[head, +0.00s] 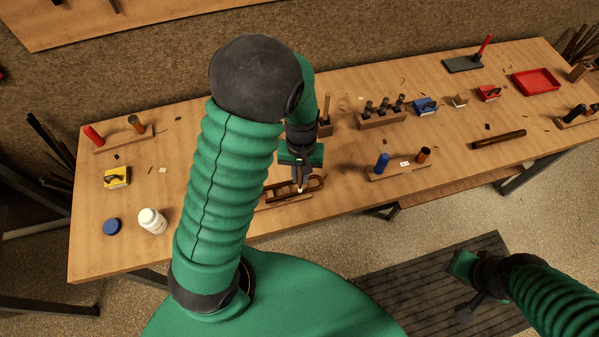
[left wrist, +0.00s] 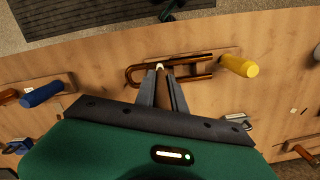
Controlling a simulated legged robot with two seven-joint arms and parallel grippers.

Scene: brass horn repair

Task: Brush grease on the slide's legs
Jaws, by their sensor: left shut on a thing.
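The slide (head: 312,185), a brown U-shaped tube with two legs, lies on a wooden holder near the table's front edge. It also shows in the left wrist view (left wrist: 200,57), its bow to the left. My left gripper (head: 300,178) is over it, shut on a brush with a brown handle (left wrist: 167,88). The brush's pale tip (left wrist: 159,66) points down at the slide's legs; I cannot tell if it touches. A white jar (head: 152,221) stands at the left, with a blue lid (head: 112,227) beside it. My right gripper (head: 466,268) hangs away from the table; its fingers are unclear.
A yellow handle (left wrist: 240,66) is beside the slide in the left wrist view. A rack with a blue-handled tool (head: 382,162) stands to the right. A yellow block (head: 116,176), a red tray (head: 536,81) and more racks are spread over the table.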

